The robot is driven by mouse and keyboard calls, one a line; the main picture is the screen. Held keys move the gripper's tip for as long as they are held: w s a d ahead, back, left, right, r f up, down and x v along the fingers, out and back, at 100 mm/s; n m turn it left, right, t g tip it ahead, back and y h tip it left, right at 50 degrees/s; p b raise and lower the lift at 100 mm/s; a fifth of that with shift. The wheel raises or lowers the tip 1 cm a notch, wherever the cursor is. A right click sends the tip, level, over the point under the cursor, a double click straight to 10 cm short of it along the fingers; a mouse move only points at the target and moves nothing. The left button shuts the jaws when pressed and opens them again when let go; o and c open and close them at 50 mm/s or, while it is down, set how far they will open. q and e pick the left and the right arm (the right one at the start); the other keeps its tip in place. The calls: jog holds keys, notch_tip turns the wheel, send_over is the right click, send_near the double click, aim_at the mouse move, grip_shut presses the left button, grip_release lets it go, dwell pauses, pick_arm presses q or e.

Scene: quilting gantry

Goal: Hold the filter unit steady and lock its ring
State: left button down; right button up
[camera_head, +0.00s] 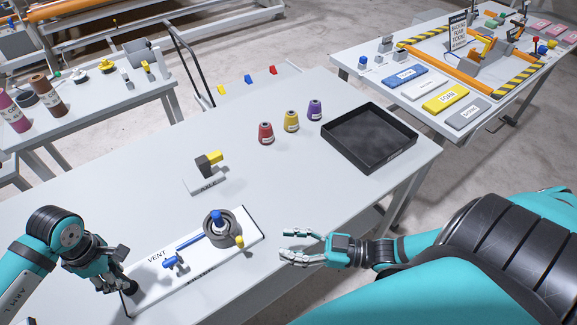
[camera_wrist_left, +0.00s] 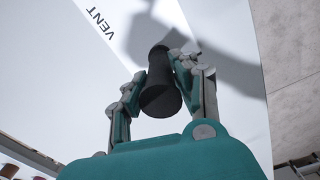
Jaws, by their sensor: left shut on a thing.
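The filter unit is a white board (camera_head: 220,260) marked VENT, lying on the grey table. A dark grey round ring (camera_head: 228,238) with a blue knob (camera_head: 217,217) on top sits toward its right end. A yellow-tipped handle (camera_head: 239,242) sticks out at the ring's front right. A blue bar runs left from the ring, and a small blue valve (camera_head: 173,262) stands nearby. My left gripper (camera_head: 121,281) is shut on a black handle (camera_wrist_left: 160,88) at the board's left end. My right gripper (camera_head: 290,244) is open and empty, right of the board, apart from the ring.
A grey and yellow part (camera_head: 208,163) stands on a plate marked AXLE behind the unit.

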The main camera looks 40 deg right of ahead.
pick_arm(q)
jog(key=shift+s+a+f, duration=0.1)
jog(key=shift+s+f, duration=0.05)
jog(key=shift+f, duration=0.1)
jog(key=c, duration=1.4)
grip_release()
jog(key=o, duration=0.5)
jog(key=shift+w, duration=0.25)
jog(key=shift+c, duration=0.2)
jog(key=shift+r, duration=0.1)
